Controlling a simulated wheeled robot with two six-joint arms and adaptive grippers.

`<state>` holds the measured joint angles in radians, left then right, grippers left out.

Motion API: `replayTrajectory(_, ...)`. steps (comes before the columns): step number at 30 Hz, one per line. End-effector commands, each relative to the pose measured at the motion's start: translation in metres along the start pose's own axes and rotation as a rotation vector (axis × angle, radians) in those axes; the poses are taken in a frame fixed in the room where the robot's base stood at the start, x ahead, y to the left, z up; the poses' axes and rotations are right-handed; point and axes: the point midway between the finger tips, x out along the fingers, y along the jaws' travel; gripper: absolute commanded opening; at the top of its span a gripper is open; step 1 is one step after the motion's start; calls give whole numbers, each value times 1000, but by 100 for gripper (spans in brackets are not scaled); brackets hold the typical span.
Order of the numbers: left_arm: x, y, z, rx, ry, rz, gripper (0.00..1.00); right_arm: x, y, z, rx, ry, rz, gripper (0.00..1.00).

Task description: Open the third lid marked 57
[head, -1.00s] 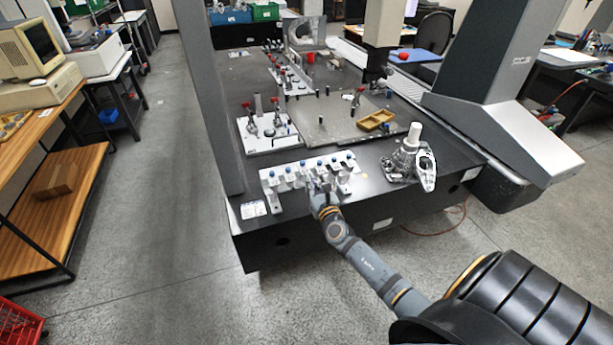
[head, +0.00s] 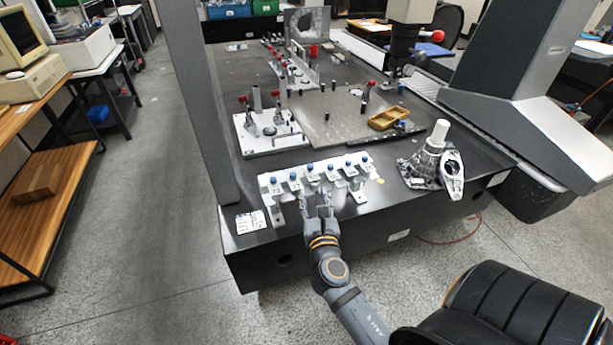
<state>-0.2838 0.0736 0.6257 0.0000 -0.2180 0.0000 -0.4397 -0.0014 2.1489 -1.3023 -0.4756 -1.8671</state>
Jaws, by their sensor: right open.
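A white fixture (head: 268,194) lies along the near edge of the dark machine table. It carries a row of several small lids with blue knobs, one of them a blue-knobbed lid (head: 310,169) near the middle. The markings are too small to read, so I cannot tell which lid bears 57. My right gripper (head: 318,199) is open at the front of the fixture, close to its middle lids, and hides part of the fixture's front. I cannot tell whether it touches anything. My left gripper is out of view.
A grey metal casting with a white cylinder (head: 438,135) stands right of the fixture. A white plate with red-handled clamps (head: 272,145) is behind it. A grey machine column (head: 205,100) rises at the left, and a label card (head: 250,222) lies at the front-left corner.

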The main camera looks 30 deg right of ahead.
Motion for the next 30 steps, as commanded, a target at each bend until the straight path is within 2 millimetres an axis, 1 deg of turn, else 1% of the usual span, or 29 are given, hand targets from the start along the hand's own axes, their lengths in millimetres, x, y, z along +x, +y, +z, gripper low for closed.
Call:
replayTrajectory(1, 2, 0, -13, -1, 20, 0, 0, -2, -1, 0, 0, 3, -5, 41)
replayTrajectory(2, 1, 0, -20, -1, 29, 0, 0, -2, -1, 1, -3, 3, -5, 41)
replayTrajectory(3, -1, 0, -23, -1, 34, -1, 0, -1, -1, 2, -4, 3, -5, 41)
replayTrajectory(4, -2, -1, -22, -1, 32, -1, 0, 1, 0, 3, -5, 2, -4, 41)
replayTrajectory(5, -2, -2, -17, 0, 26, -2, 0, 3, 0, 3, -6, 1, -3, 41)
replayTrajectory(7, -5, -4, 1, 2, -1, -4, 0, 12, 1, 4, -6, 0, 0, 41)
replayTrajectory(9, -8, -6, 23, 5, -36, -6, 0, 25, 0, 6, -8, -2, -1, 41)
replayTrajectory(10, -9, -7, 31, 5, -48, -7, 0, 32, 0, 5, -9, -2, -1, 41)
replayTrajectory(12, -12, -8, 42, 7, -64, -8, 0, 48, 0, 5, -8, -2, 0, 41)
replayTrajectory(13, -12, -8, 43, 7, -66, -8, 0, 54, 0, 5, -9, -2, -2, 41)
replayTrajectory(16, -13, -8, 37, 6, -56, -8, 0, 74, 0, 4, -8, 0, -2, 41)
replayTrajectory(18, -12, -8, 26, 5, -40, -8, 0, 86, 0, 3, -7, 0, -3, 41)
replayTrajectory(21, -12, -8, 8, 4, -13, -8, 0, 97, 0, 3, -7, 0, -2, 41)
replayTrajectory(23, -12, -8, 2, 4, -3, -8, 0, 101, 0, 2, -8, 2, -2, 41)
replayTrajectory(26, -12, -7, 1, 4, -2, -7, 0, 104, 0, 2, -6, 1, -2, 41)
replayTrajectory(30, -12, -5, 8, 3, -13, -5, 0, 104, 0, 2, -6, 2, -2, 41)
